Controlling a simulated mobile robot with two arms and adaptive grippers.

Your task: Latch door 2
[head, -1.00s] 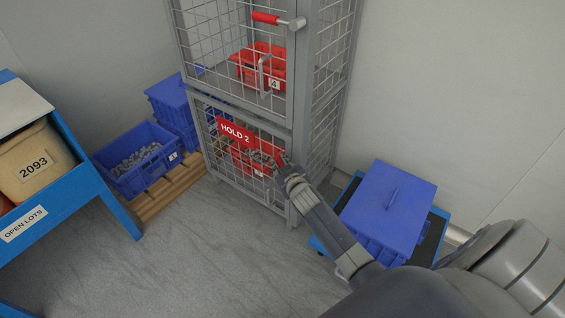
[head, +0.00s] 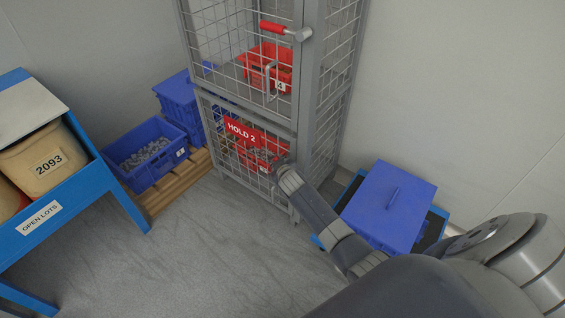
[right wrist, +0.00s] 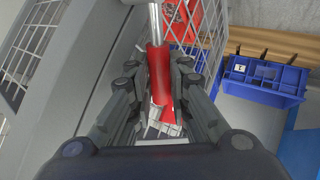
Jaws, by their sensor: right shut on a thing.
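Door 2 (head: 215,125) is the lower mesh door of the grey cage, with a red HOLD 2 sign (head: 243,132) on it. It looks flush with its frame, though I cannot tell about a small gap. My right gripper (head: 272,164) is at the door's right side. In the right wrist view its fingers (right wrist: 157,80) are shut around a red handle (right wrist: 158,70) on a metal stem (right wrist: 155,20). In the head view my gripper and arm hide this handle. My left gripper is not in view.
The upper door has its own red handle (head: 273,27), with a red bin (head: 262,62) behind it. A blue lidded bin (head: 390,205) stands right of the cage. A blue bin (head: 155,172) on a pallet and a blue table (head: 85,200) are left. The middle floor is clear.

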